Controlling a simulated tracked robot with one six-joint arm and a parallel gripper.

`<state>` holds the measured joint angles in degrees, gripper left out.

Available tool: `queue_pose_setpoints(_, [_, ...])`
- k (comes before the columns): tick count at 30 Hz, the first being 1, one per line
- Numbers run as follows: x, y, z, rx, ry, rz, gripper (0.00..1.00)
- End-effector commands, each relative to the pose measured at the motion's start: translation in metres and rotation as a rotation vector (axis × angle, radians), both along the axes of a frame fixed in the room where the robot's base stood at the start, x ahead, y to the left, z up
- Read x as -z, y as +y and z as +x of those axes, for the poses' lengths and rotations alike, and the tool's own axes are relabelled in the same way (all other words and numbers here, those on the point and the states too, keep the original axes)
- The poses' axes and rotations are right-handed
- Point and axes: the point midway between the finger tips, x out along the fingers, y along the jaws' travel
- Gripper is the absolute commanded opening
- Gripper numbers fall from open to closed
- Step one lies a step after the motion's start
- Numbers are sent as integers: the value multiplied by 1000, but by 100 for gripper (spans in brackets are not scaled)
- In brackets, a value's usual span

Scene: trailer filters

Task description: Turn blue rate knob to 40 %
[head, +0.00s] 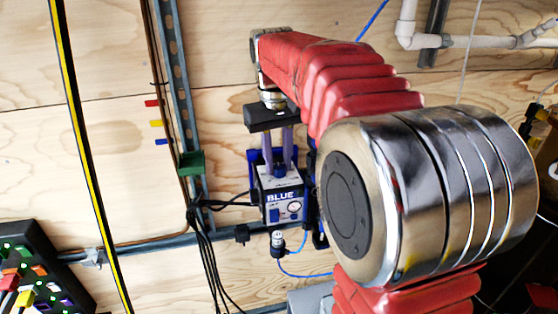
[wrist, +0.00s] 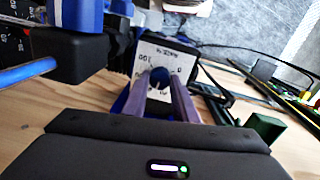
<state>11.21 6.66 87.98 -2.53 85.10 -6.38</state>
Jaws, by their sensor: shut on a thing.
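The blue unit (head: 283,196) is a box with a white face marked BLUE, mounted on the plywood wall in the head view. Its blue rate knob (wrist: 159,75) shows in the wrist view, on a white dial plate (wrist: 165,60) with printed numbers. The marks 0 and 100 can be made out; the pointer's setting is too small to read. My gripper (wrist: 160,82) has its two purple fingers on either side of the knob, shut on it.
A green block (head: 190,163) sits on the metal strut left of the unit. Black cables (head: 205,235) hang below it. A blue tube (head: 300,273) loops under the unit. A dark panel with coloured connectors (head: 35,270) is at lower left.

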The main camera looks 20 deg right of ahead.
Motion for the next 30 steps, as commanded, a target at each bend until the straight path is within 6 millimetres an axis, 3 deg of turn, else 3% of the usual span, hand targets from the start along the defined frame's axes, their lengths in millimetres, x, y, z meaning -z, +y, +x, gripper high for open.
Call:
queue_pose_setpoints(18, [-1,0,-1,-448,-2,-1,3])
queue_pose_setpoints(30, [0,0,-1,-543,-1,-1,3])
